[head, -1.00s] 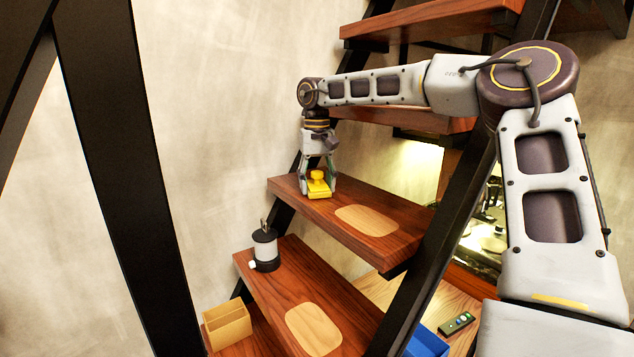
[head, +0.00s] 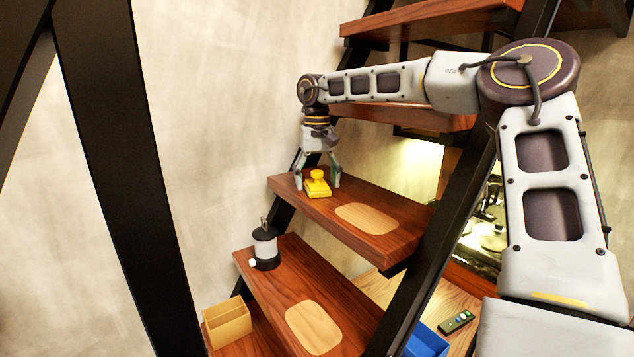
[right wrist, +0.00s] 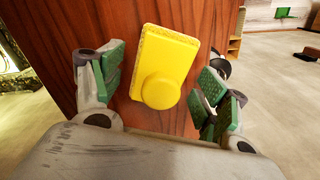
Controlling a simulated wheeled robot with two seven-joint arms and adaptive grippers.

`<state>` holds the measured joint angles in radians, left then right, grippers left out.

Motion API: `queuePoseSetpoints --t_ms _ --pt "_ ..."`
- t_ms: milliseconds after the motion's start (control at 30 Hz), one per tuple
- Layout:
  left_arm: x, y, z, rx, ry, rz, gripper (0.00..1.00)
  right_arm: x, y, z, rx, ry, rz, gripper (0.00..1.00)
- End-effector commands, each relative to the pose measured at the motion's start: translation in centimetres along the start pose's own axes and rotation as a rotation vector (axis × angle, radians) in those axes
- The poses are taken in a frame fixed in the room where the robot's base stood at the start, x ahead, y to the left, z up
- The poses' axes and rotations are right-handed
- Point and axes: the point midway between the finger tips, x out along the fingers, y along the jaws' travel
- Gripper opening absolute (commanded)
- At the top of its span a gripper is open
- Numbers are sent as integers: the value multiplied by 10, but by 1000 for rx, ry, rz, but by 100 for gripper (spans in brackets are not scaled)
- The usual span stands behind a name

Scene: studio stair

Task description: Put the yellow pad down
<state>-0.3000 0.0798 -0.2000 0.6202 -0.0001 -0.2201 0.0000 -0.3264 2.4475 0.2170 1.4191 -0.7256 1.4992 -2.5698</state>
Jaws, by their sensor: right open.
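The yellow pad (head: 318,189), with a round knob on top, rests on the upper wooden stair tread (head: 375,242) near its left end. In the right wrist view the yellow pad (right wrist: 166,68) lies on the wood between the spread fingers. My right gripper (head: 318,184) is open around the pad, with a gap on each side; it also shows in the right wrist view (right wrist: 158,95). My left gripper is not in view.
A pale oval patch (head: 366,218) lies right of the pad on the same tread. The tread below bears a black-and-white canister (head: 265,247) and another pale patch (head: 313,328). A tan box (head: 228,322) stands lower left. A remote (head: 456,321) and blue bin (head: 428,343) are lower right.

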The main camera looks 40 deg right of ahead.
Motion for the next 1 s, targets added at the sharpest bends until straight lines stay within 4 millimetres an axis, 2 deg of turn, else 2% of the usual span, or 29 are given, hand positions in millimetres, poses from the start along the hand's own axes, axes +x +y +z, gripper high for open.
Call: queuePoseSetpoints --t_ms 167,700,1000 --pt "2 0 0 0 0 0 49 -16 0 -1 0 2 -1 74" --pt "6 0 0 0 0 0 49 -86 0 0 0 0 -1 74" --pt "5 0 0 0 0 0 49 -112 0 0 0 -1 0 74"
